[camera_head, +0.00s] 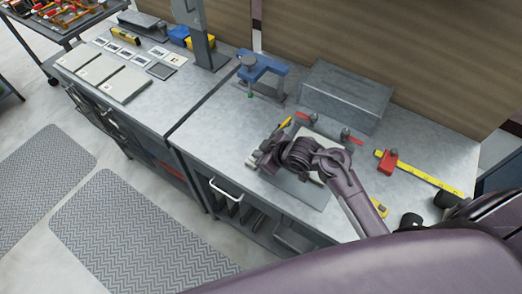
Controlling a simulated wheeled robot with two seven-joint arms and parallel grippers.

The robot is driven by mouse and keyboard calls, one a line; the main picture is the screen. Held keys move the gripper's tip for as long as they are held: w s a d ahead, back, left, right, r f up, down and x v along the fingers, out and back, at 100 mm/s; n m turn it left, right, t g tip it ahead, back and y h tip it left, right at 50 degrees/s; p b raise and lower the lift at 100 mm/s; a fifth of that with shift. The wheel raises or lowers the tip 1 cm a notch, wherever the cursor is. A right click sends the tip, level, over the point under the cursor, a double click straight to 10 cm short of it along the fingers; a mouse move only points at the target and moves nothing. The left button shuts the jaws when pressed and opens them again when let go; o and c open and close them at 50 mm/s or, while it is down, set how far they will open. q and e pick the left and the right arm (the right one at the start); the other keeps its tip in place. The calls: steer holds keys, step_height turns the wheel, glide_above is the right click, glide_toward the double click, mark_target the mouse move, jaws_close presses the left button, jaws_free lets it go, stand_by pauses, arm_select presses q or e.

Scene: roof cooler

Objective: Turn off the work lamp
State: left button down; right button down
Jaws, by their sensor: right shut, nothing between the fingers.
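I cannot make out a lamp head or a switch for certain. A grey upright post (198,30) on a flat base stands at the back of the bench and runs out of the top of the picture; I cannot tell whether it belongs to the work lamp. My right gripper (256,163) is shut and empty, low over the front part of the right bench, above a grey plate (300,188). My forearm and wrist hide part of that plate and what lies around it. My left gripper is not in view.
A blue clamp-like tool (262,66) stands behind my right gripper. A grey metal box (345,95) sits at the back. A red tool with a yellow rule (430,178) lies at right. Grey binders (122,85) lie on the left bench. The bench top left of my gripper is clear.

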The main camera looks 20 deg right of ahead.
steer(key=shift+w+r, duration=0.1)
steer(key=shift+r, duration=0.15)
steer(key=r+p, duration=0.4)
steer(key=p, duration=0.1)
steer(key=shift+w+d+r+p, duration=0.15)
steer(key=shift+d+r+p, duration=0.05)
steer(key=shift+r+p, duration=0.15)
steer(key=d+b+v, duration=0.1)
steer(key=v, duration=0.8)
steer(key=shift+d+f+b, duration=0.25)
steer(key=shift+d+b, duration=0.1)
steer(key=shift+d, duration=0.1)
